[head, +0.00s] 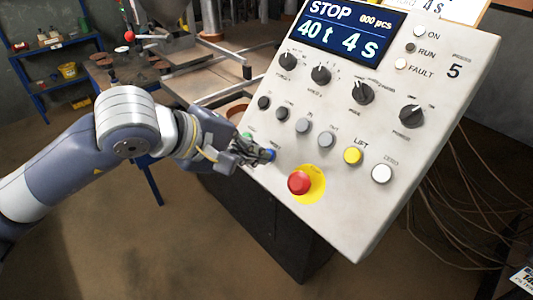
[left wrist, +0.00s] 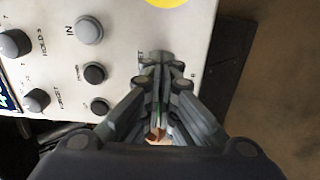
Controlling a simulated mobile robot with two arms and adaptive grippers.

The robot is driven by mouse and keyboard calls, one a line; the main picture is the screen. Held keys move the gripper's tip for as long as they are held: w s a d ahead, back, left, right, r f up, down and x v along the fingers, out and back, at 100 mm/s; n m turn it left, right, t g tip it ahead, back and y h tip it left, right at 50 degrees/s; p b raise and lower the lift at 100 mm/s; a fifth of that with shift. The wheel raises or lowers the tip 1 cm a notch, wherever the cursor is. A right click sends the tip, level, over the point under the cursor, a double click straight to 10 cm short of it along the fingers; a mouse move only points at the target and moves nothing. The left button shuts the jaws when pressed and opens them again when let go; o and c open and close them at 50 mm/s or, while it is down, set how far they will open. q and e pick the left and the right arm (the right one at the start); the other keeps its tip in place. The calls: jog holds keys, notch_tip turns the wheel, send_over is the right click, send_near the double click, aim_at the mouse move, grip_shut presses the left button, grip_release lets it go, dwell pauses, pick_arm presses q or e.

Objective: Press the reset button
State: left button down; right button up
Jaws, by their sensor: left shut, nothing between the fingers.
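The control panel (head: 330,208) is a tilted white box with a display, knobs and buttons. A blue button (head: 270,155) sits at its lower left edge, under a small label I cannot read fully in the head view. My left gripper (head: 262,156) is shut and empty, its fingertips right at the blue button; I cannot tell whether they touch it. In the left wrist view the shut fingertips (left wrist: 160,60) lie over the panel by a partly covered label ending in "ET", and they hide the button there. My right gripper is not in view.
A red mushroom button (head: 299,182) on a yellow disc is close to the right of the gripper. A green button (head: 247,135) is just above it. A yellow button (head: 352,156) and white button (head: 381,173) lie further right. A blue shelf (head: 55,60) stands far left.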

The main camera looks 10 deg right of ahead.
pick_arm(q)
jog(key=shift+b+x, duration=0.9)
jog(key=shift+x, duration=0.15)
jog(key=shift+f+b, duration=0.1)
jog(key=shift+b, duration=0.55)
dwell(0.6)
dwell(0.4)
jog(key=shift+v, duration=0.75)
jog(key=v, duration=0.6)
jog(key=shift+p, duration=0.3)
jog(key=shift+s+a, duration=0.1)
jog(key=shift+a, duration=0.05)
